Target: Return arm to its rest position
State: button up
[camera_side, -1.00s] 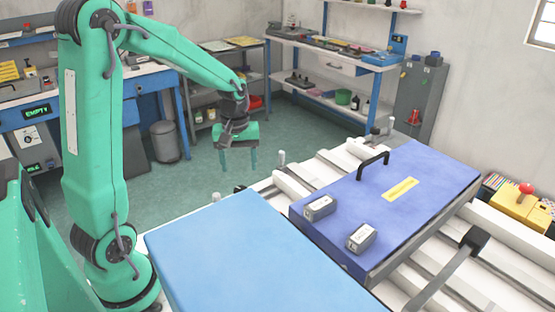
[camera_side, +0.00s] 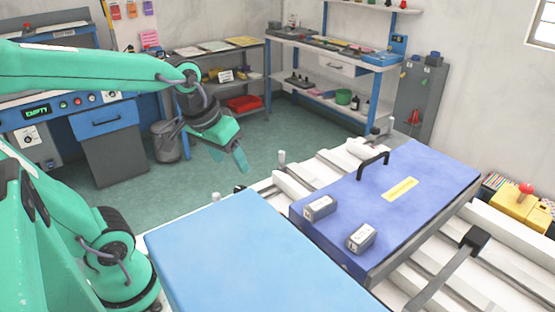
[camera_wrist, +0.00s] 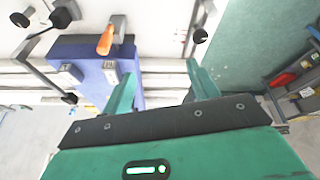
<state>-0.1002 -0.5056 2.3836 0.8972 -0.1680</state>
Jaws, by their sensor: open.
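My gripper (camera_side: 240,158) is green and hangs in the air behind the blue work surface in the side view, tilted, its fingers pointing down and to the right. In the wrist view my gripper (camera_wrist: 163,85) has its two green fingers spread apart with nothing between them. It touches nothing. My upper arm reaches in from the left edge of the side view.
A light blue panel (camera_side: 250,255) lies in front. Shelves (camera_side: 330,90) and a bin (camera_side: 168,142) stand behind. Open floor lies between.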

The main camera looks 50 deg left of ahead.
jog(key=s+d+m, duration=0.1)
jog(key=s+m+t, duration=0.1)
jog(key=s+d+r+m, duration=0.1)
jog(key=s, duration=0.1)
jog(key=shift+d, duration=0.35)
